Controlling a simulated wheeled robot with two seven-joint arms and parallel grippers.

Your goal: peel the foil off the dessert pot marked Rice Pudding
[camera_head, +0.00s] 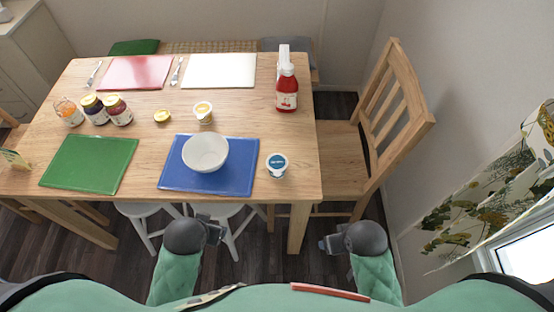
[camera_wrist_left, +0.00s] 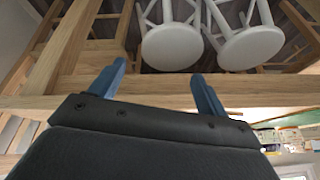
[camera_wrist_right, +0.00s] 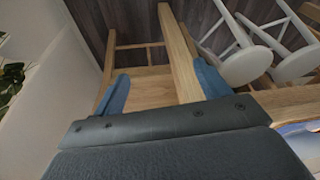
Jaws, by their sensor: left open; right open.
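A small white dessert pot with a blue lid (camera_head: 277,162) stands at the table's front right, beside the blue mat. Its printed writing is too small to read. A second white pot with a yellow-orange top (camera_head: 203,109) stands behind the bowl; its label is also unreadable, so I cannot tell which is Rice Pudding. My left gripper (camera_head: 217,231) is open and empty, in front of and below the table edge; its spread fingers show in the left wrist view (camera_wrist_left: 158,76). My right gripper (camera_head: 324,243) is open and empty, also short of the table; its fingers show in the right wrist view (camera_wrist_right: 160,80).
A white bowl (camera_head: 205,152) sits on the blue mat (camera_head: 235,182). A green mat (camera_head: 88,163), several jars (camera_head: 94,109), a small yellow lid (camera_head: 162,116) and a red bottle (camera_head: 287,90) share the table. A wooden chair (camera_head: 345,155) stands at the right; white stools are under the front edge.

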